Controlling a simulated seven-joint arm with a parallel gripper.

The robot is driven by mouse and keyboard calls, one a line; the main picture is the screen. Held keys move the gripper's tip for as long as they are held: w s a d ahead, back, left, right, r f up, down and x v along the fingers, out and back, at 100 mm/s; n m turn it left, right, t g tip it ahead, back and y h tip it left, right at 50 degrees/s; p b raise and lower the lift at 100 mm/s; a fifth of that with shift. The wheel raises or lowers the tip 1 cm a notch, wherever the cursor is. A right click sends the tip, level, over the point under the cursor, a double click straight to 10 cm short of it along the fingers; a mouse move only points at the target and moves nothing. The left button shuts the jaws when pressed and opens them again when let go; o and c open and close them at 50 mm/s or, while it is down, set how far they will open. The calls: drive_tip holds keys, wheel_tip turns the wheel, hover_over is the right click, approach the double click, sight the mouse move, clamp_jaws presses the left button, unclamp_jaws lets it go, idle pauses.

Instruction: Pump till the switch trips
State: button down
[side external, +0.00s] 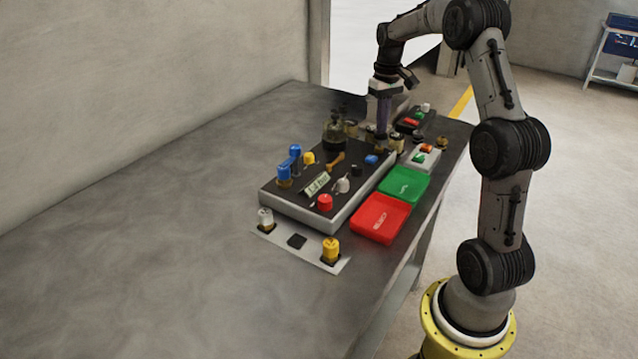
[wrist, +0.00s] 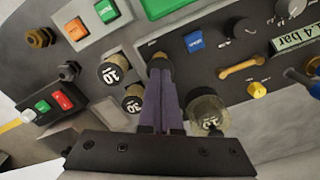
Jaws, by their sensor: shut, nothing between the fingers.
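My gripper (side external: 382,132) points straight down over the far end of the grey control panel (side external: 300,218). Its purple fingers are together with nothing between them. In the wrist view the fingertips (wrist: 160,72) are at a small brass-coloured round fitting (wrist: 158,60), which they partly cover; I cannot tell if they touch it. A display (wrist: 296,38) reads about 1.4 bar, its edge cut off. An orange-brown lever (wrist: 238,69) and a blue square button (wrist: 193,41) sit on the panel. I cannot tell which part is the pump or the switch.
Black-topped knobs marked 10 (wrist: 115,73) and a clear round-topped fitting (wrist: 207,112) stand close beside the fingers. Green (side external: 404,186) and red (side external: 380,218) trays lie along the panel's right side. The table's left part is clear.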

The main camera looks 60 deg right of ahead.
drive_tip(key=shift+f, duration=1.2)
drive_tip(key=shift+r, duration=3.15)
drive_tip(key=s+a+r+n+t+h, duration=0.1)
drive_tip(key=a+r+n, duration=0.1)
drive_tip(key=a+r, duration=0.6)
drive_tip(key=a+r+n+t, duration=0.2)
drive_tip(key=a+r, duration=0.2)
drive_tip(key=a, duration=0.7)
drive_tip(key=s+a+n+t, duration=0.2)
drive_tip(key=s+a, duration=0.6)
drive_tip(key=a, duration=0.1)
drive_tip(key=s+a+f+y, duration=0.1)
drive_tip(key=s+a+f, duration=0.2)
drive_tip(key=s+f, duration=0.5)
drive_tip(key=shift+s+a+f+t, duration=0.3)
drive_tip(key=shift+a+f, duration=0.1)
drive_tip(key=shift+f, duration=0.5)
